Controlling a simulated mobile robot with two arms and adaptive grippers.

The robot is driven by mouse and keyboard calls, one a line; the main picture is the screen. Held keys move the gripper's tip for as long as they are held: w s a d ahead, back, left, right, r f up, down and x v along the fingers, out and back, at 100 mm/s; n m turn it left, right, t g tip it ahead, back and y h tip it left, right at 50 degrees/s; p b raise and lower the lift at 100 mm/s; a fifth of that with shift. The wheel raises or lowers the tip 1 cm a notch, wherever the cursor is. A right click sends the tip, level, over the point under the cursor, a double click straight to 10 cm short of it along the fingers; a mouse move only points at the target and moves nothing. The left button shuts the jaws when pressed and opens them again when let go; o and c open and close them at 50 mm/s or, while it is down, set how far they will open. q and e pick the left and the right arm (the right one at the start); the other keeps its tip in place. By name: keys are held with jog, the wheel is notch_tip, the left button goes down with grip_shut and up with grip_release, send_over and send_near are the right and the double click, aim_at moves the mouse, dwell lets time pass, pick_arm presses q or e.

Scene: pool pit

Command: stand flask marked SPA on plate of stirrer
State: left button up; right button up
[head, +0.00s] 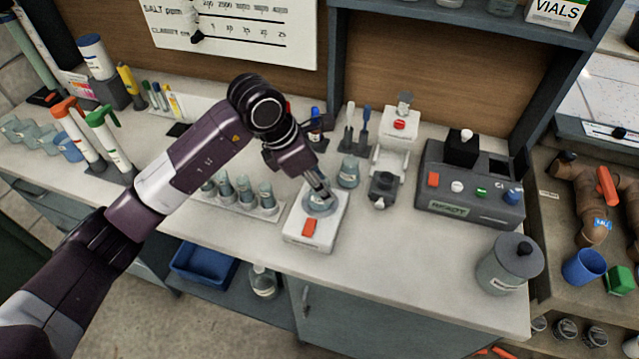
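The stirrer (306,235) is a white box with an orange-red switch on its front, standing near the counter's front edge. My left gripper (324,195) reaches down over its round plate (320,209), fingertips low and pointing at it. The fingers and a greyish rounded shape overlap there, so I cannot tell whether a flask is between them or only the plate shows. Several small stoppered flasks (244,190) stand in a row on a white strip left of the stirrer. Another flask (348,171) stands just behind it to the right. The labels are too small to read, so I cannot tell which is SPA. My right gripper is not in view.
A white device (388,165) and a dark button console (472,185) stand right of the stirrer. A grey lidded pot (505,265) is at the counter's right end. Tubes with orange and green caps (107,140) stand at left. The front counter right of the stirrer is clear.

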pick_arm(q)
jog(key=shift+s+a+f, duration=0.2)
jog(key=shift+s+f, duration=0.1)
jog(key=shift+f, duration=0.45)
jog(key=shift+c, duration=0.7)
jog(key=o, duration=1.5)
jog(key=shift+w+d, duration=0.1)
jog(key=shift+w, duration=0.3)
jog(key=shift+s+r, duration=0.1)
jog(key=shift+r, duration=0.5)
notch_tip(320, 180, up, 2)
jog(key=shift+p, duration=0.7)
notch_tip(320, 180, up, 4)
jog(key=shift+r+p, duration=0.15)
jog(key=shift+p, duration=0.7)
